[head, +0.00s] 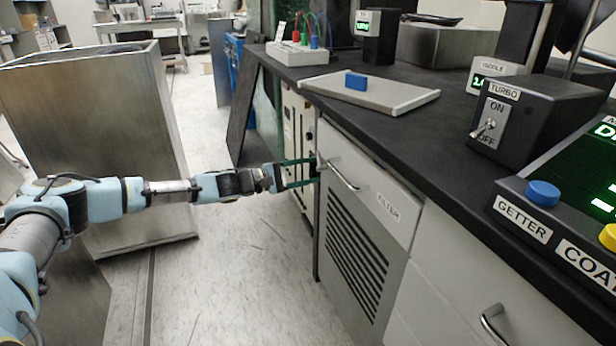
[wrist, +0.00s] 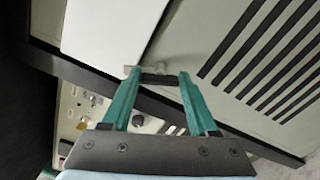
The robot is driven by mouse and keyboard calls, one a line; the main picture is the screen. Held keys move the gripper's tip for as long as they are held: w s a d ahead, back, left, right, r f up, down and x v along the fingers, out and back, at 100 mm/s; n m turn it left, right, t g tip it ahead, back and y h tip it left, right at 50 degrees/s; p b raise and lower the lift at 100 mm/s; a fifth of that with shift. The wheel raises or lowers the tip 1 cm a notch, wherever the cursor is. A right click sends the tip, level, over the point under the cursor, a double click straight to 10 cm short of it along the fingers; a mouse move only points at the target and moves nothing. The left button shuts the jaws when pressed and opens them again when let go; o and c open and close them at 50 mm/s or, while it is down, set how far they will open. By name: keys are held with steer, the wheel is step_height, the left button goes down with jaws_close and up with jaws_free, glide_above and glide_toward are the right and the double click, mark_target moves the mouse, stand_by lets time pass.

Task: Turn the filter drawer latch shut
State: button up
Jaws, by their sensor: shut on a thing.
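The filter drawer (head: 395,228) is a light grey front labelled FILTER, set under the dark bench, with a bar handle (head: 340,176). It looks closed. Its latch (head: 322,163) is a small piece at the drawer's upper left edge, mostly hidden by my fingertips in the head view. My gripper (head: 315,171) reaches it from the left with green fingers. In the wrist view, the fingertips (wrist: 158,76) are at a short dark bar with a pale metal tab (wrist: 131,70), which I take as the latch. The fingers stay apart, shut on it. Its exact angle is hard to tell.
A slotted vent panel (head: 355,255) sits below the drawer. A panel with knobs (head: 297,135) stands left of it. The bench top carries a grey tray with a blue block (head: 356,80) and the TURBO switch box (head: 535,115). A large metal bin (head: 95,140) stands behind my arm.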

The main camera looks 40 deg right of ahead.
steer(key=m+b, duration=0.3)
steer(key=m, duration=0.1)
steer(key=shift+f+m, duration=0.15)
steer(key=shift+m, duration=0.25)
stand_by(0.4)
steer(key=o, duration=1.4)
steer(key=v, duration=1)
steer(key=shift+w+a, duration=0.15)
steer(key=shift+a, duration=0.25)
